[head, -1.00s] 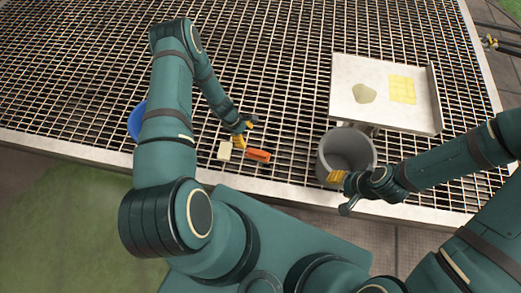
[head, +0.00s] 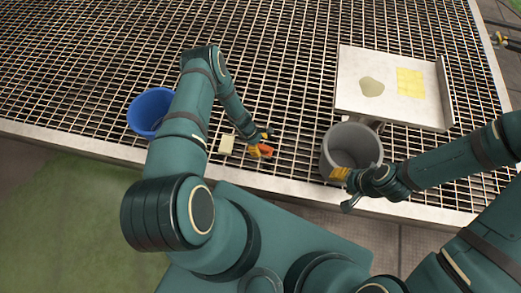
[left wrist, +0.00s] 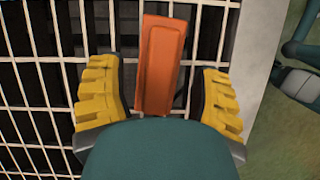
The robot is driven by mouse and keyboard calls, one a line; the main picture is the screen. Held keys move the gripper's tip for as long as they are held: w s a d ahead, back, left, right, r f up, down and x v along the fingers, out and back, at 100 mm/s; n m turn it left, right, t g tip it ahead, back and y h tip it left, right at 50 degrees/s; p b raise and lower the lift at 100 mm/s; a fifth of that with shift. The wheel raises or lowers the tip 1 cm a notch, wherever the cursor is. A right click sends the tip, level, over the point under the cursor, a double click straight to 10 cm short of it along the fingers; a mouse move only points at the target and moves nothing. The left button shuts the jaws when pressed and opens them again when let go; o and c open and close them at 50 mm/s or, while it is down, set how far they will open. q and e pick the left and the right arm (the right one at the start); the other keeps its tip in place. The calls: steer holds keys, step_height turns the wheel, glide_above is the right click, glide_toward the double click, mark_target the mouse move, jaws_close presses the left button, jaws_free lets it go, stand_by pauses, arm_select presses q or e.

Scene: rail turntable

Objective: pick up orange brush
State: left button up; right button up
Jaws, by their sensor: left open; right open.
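The orange brush (head: 266,149) lies on the metal grating near its front edge, partly hidden by my left gripper in the head view. In the left wrist view the orange brush (left wrist: 161,62) lies lengthwise between the yellow fingers, with a gap on both sides. My left gripper (head: 261,146) is open around the brush; its fingers also show in the left wrist view (left wrist: 158,100). The lower end of the brush is hidden behind the gripper body. My right gripper (head: 342,185) is open and empty at the grey bucket's front rim.
A cream block (head: 227,144) sits just left of the brush. A blue bucket (head: 150,110) stands further left and a grey bucket (head: 351,150) to the right. A white tray (head: 390,112) with yellow patches stands behind the grey bucket. The grating (head: 270,60) behind is clear.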

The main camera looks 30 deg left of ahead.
mark_target(261, 146)
arm_select(q)
steer(key=shift+d+f, duration=0.15)
steer(key=shift+f, duration=0.4)
steer(key=shift+r, duration=0.1)
jaws_close()
step_height(261, 146, up, 9)
steer(key=p, duration=0.2)
steer(key=shift+w+p, duration=0.1)
steer(key=shift+p, duration=0.3)
steer(key=shift+r, duration=0.5)
steer(key=c, duration=1.1)
jaws_free()
jaws_close()
